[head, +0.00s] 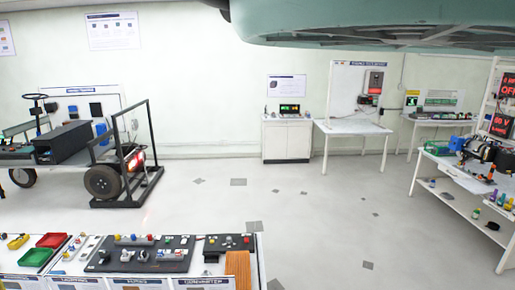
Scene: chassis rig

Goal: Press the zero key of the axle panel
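I cannot make out which thing is the axle panel, and no zero key can be read at this distance. A chassis rig (100,179) with dark wheels and a black frame stands at the left. A small device with a lit green screen (289,108) sits on a white cabinet (287,141) at the back wall. A grey box with a small red display (376,83) hangs on a white board (346,86) to its right. My gripper is not in view.
A long bench (262,255) with trays and dark panels of small parts crosses the lower left. White tables (352,128) stand at the back. A shelved bench (437,206) with machinery and red displays (501,125) stands at the right. The middle floor (310,205) is clear.

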